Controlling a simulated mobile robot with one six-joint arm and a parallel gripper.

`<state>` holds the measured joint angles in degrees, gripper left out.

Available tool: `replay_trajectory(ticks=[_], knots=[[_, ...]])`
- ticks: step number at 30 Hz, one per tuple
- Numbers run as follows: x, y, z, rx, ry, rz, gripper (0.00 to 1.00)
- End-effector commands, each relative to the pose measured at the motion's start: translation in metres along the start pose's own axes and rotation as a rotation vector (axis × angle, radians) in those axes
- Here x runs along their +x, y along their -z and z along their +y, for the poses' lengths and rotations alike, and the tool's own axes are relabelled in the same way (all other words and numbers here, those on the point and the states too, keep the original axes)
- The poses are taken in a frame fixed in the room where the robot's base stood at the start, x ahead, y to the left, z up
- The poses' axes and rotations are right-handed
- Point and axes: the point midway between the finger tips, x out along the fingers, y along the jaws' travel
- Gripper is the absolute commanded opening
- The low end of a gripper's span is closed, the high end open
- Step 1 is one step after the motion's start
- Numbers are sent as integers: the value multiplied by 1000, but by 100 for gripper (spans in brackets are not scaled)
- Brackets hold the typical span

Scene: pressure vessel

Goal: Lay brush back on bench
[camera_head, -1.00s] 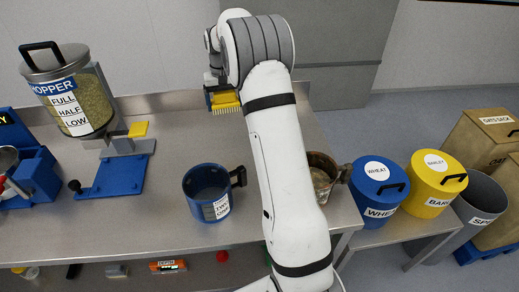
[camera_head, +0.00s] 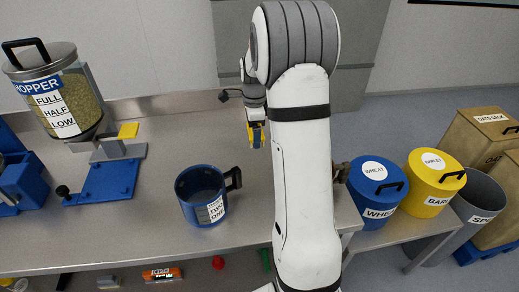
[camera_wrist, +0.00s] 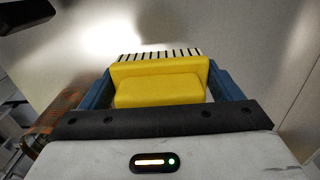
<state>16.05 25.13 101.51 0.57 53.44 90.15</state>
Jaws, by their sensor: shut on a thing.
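The brush (camera_wrist: 160,88) has a yellow body and a row of pale bristles with dark gaps. It fills the middle of the wrist view, between the blue fingers of my gripper (camera_wrist: 160,72), which is shut on it. In the head view my gripper (camera_head: 256,134) is over the back part of the steel bench (camera_head: 140,238), right of the blue jug. Only a small yellow part of the brush (camera_head: 257,142) shows there. The brush appears held above the bench top, but the gap below it is hard to judge.
A blue jug (camera_head: 198,206) stands on the bench, its handle towards my arm. The hopper (camera_head: 57,98) on its blue base is at the left. Blue wheat (camera_head: 377,190) and yellow barley (camera_head: 436,180) bins are at the right. Bench between jug and arm is clear.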

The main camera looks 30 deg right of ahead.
Motion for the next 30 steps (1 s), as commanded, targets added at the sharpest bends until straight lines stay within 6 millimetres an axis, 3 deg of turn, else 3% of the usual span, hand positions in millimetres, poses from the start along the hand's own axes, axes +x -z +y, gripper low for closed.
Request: replay_trajectory(ticks=[3, 17, 28, 29, 30], knots=[[22, 0, 1, -2, -5, 0, 64], [72, 0, 0, -6, -3, 0, 64], [79, -1, 0, -7, -1, 0, 64], [79, -1, 0, -7, -1, 0, 86], [78, -1, 0, -7, -1, 0, 89]])
